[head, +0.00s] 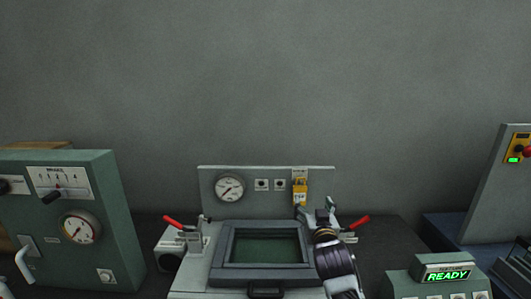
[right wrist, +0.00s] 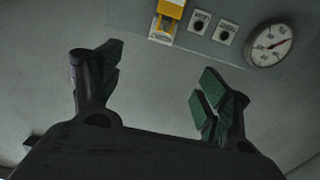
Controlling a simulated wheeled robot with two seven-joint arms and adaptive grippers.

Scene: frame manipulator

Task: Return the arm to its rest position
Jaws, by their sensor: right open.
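My right arm comes up from the bottom in the head view, and its gripper (head: 322,214) is over the right side of the frame fixture (head: 222,262). In the right wrist view the two fingers of my right gripper (right wrist: 160,82) stand wide apart with green pads and nothing between them. They point toward the grey back panel (right wrist: 185,60). My right arm hides part of the fixture's right side and most of the clamp there. My left gripper is not in view.
Red clamp handles stick out left (head: 173,223) and right (head: 358,221) of the fixture. The back panel carries a gauge (head: 230,188) and a yellow switch (head: 300,190). A green machine (head: 110,200) stands left, a lit READY box (head: 447,275) right. Space above is clear.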

